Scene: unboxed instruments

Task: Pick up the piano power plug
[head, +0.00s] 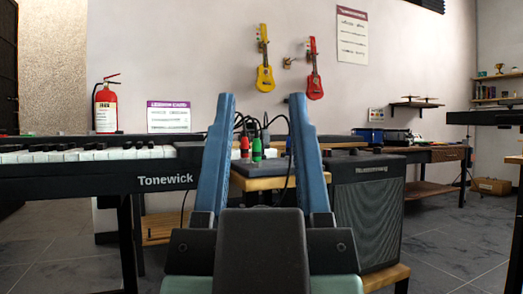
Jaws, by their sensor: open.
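My gripper (261,98) is open in the middle of the head view, its two blue fingers pointing away from me with nothing held between them. Between the fingers, farther off, a red plug (245,147) and a green plug (257,150) stand upright with dark cables rising from them. They are on a dark-topped stand (262,172) between the keyboard and the amplifier. I cannot tell which plug belongs to the piano. The black Tonewick keyboard (110,178) is at the left. My gripper's fingers hide parts of the stand.
A black amplifier (368,210) stands close at the right on a wooden base. A long bench (435,155) holds small things behind it. A fire extinguisher (106,105), a yellow guitar (265,75) and a red guitar (314,85) are along the wall. Grey floor is open at the right.

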